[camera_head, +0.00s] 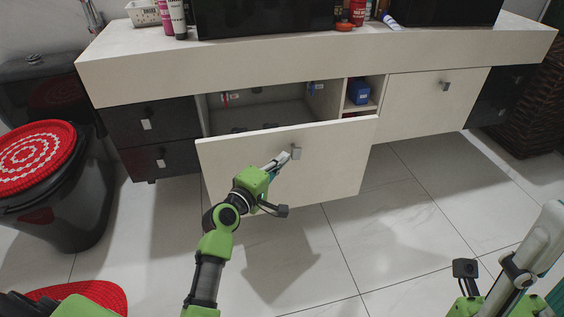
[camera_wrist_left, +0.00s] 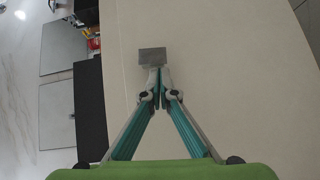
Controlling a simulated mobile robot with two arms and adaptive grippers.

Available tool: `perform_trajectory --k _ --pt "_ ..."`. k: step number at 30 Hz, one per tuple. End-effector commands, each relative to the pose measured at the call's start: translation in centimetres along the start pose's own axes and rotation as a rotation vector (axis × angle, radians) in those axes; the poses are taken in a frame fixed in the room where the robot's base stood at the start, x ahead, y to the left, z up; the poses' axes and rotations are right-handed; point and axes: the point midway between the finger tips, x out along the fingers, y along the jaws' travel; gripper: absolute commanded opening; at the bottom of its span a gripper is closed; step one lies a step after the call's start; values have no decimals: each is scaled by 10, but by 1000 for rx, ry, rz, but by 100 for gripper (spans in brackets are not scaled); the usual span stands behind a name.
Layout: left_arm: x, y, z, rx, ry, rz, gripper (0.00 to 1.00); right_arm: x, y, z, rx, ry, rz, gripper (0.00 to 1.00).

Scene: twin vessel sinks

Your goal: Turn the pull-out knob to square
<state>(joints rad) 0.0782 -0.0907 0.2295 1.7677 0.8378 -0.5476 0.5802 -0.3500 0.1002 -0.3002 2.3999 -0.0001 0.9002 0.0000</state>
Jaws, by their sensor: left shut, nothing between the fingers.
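The pull-out drawer front (camera_head: 330,170) is cream and stands out from the cabinet, its open inside showing behind it. Its small grey square knob (camera_head: 297,152) sits near the top of the front. In the left wrist view the knob (camera_wrist_left: 152,56) looks slightly tilted. My left gripper (camera_head: 289,157) is at the knob, fingers together and empty. In the left wrist view its fingertips (camera_wrist_left: 158,70) meet just below the knob, touching or very near it; I cannot tell which. Part of my right gripper (camera_head: 545,235) shows at the lower right, its jaw state unclear.
Dark drawers (camera_head: 158,140) flank the open one on the left. A cream door with its own knob (camera_head: 446,86) is on the right. Bottles (camera_head: 176,18) stand on the counter.

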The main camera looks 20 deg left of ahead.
Motion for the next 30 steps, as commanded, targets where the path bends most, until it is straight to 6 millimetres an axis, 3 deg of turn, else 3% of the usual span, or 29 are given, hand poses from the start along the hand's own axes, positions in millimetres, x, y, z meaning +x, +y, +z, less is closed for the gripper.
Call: perform_trajectory --k 11,21,30 --pt "1 -1 1 -2 0 2 0 -2 0 0 0 1 0 36" --pt "7 -8 8 -76 -3 76 0 -28 0 7 0 2 -2 36" --pt "8 -5 11 -83 -8 79 0 -24 0 6 0 10 -5 36"
